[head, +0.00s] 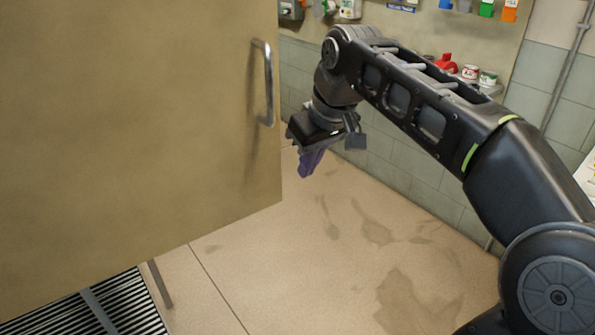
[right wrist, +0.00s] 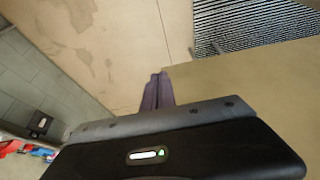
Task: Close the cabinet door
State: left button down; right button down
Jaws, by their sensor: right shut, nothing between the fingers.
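The cabinet door (head: 130,130) is a large tan panel that fills the left of the head view and stands open. Its metal bar handle (head: 267,85) is upright near the door's right edge. My right gripper (head: 308,163) has purple fingers, points down and is just right of the door's edge, below the handle. It is shut and empty. In the right wrist view the shut fingers (right wrist: 157,90) show beside the tan door panel (right wrist: 240,90). I cannot tell whether they touch it. My left gripper is not in view. The cabinet's inside is hidden.
A striped floor grate (head: 120,305) lies below the door. A tiled wall (head: 410,165) with a shelf bearing a red container (head: 446,64) and cans (head: 470,72) is behind my right arm. The stained floor (head: 330,250) in the middle is clear.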

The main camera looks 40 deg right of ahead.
jog(key=w+f+p, duration=0.1)
jog(key=w+f, duration=0.6)
jog(key=f, duration=0.1)
jog(key=shift+w+d+f+p, duration=0.25)
jog(key=shift+f+p, duration=0.15)
